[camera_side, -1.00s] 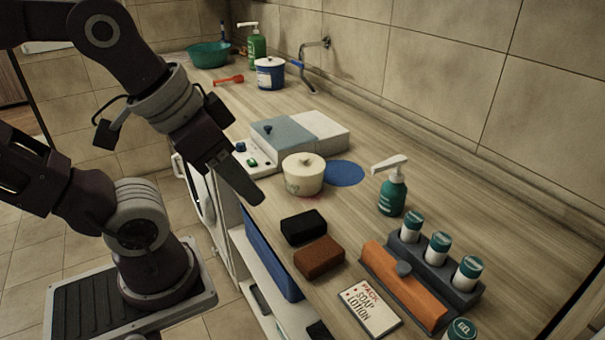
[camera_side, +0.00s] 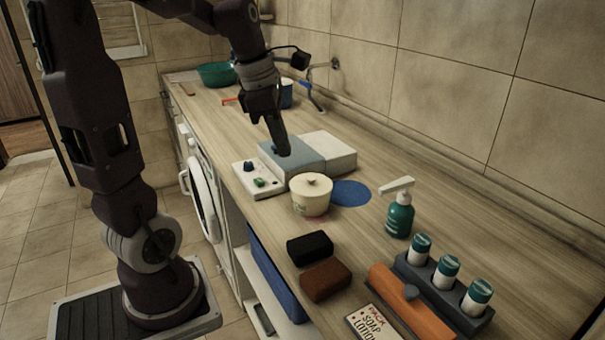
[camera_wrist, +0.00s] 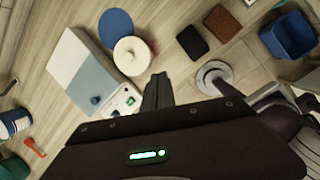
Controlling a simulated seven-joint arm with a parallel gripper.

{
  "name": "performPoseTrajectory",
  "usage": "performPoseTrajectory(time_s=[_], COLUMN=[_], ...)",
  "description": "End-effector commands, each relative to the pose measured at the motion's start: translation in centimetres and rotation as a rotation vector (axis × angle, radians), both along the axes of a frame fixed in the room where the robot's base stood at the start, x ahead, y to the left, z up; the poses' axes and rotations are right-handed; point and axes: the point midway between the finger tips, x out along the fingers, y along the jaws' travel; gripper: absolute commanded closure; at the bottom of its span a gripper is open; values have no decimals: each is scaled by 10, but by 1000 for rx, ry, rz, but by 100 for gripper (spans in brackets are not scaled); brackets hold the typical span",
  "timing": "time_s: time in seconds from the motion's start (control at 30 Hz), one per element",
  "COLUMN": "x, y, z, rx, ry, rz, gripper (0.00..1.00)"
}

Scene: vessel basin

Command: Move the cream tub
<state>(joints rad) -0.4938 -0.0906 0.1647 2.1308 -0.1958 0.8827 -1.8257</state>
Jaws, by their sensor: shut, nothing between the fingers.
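The cream tub (camera_side: 311,196) is a round, lidded pot with a small knob. It stands upright on the wooden counter, beside the blue disc (camera_side: 351,193) and near the grey and white box (camera_side: 326,152). The tub also shows in the wrist view (camera_wrist: 132,56), next to the disc (camera_wrist: 115,27). My gripper (camera_side: 284,151) is shut and empty. In the side view it appears over the grey part of the box, behind and left of the tub. In the wrist view its fingers (camera_wrist: 157,77) lie to the lower right of the tub, apart from it.
A panel with knobs (camera_side: 257,180) adjoins the box. Black (camera_side: 310,247) and brown (camera_side: 326,279) blocks, a teal pump bottle (camera_side: 399,215) and a rack of small bottles (camera_side: 446,283) stand at the front right. A green basin (camera_side: 216,74) is at the back. Bare counter lies right of the disc.

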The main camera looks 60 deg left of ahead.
Motion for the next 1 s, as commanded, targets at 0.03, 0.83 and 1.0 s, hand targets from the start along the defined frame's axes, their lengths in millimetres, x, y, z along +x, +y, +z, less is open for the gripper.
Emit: performPoseTrajectory(time_s=[0.03, 0.83, 1.0], x=[4, 50, 68], y=[19, 52, 51], z=[-7, -116, -116], rx=[-51, -147, -149], ry=[16, 32, 32], rz=[177, 534, 536], gripper=[100, 100, 100])
